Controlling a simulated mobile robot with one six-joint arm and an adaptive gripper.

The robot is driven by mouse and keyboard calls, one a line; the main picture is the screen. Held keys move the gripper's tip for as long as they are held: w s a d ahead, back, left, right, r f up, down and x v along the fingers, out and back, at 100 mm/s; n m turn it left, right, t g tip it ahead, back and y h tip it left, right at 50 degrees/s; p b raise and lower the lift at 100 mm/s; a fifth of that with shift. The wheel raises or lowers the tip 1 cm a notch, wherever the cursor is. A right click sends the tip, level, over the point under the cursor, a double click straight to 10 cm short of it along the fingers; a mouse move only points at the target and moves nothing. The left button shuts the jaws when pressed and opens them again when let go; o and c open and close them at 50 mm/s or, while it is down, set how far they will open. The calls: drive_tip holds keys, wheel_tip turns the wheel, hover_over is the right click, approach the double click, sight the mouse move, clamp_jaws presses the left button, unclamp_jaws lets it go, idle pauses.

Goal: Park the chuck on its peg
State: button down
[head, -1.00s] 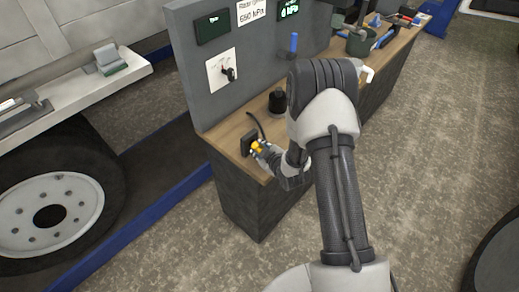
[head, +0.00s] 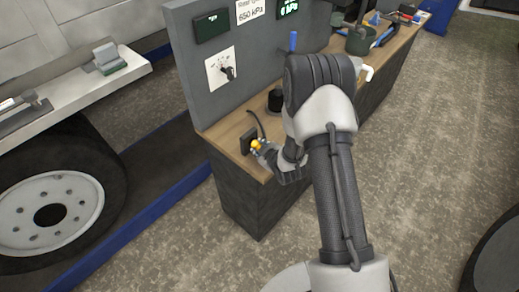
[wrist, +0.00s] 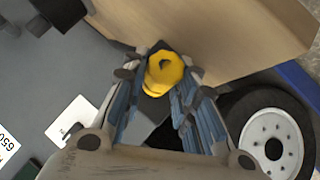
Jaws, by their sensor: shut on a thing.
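In the wrist view the yellow chuck (wrist: 164,72) is a ring-shaped piece between the fingertips. My gripper (head: 262,149) is shut on it; it also shows in the wrist view (wrist: 163,80), with blue-lined fingers on both sides. The peg cannot be made out clearly; the dark block lies behind the chuck, and I cannot tell whether the chuck touches it.
A grey panel (head: 235,105) with a dial and displays stands along the bench (head: 235,127). A black hose (head: 257,122) rises near the chuck, and a dark cylinder (head: 274,100) stands behind. A truck wheel (head: 50,205) is at left.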

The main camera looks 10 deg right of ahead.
drive_tip(key=shift+a+f, duration=0.25)
drive_tip(key=shift+f, duration=0.2)
drive_tip(key=c, duration=1.7)
unclamp_jaws()
drive_tip(key=shift+o, duration=0.8)
drive_tip(key=shift+w+f, duration=0.1)
drive_tip(key=shift+w, duration=0.05)
drive_tip(key=o, duration=0.3)
drive_tip(key=shift+r, duration=0.25)
drive_tip(key=shift+o, duration=0.2)
drive_tip(key=shift+w, duration=0.1)
drive_tip(key=v, duration=1.2)
drive_tip(key=shift+w, duration=0.1)
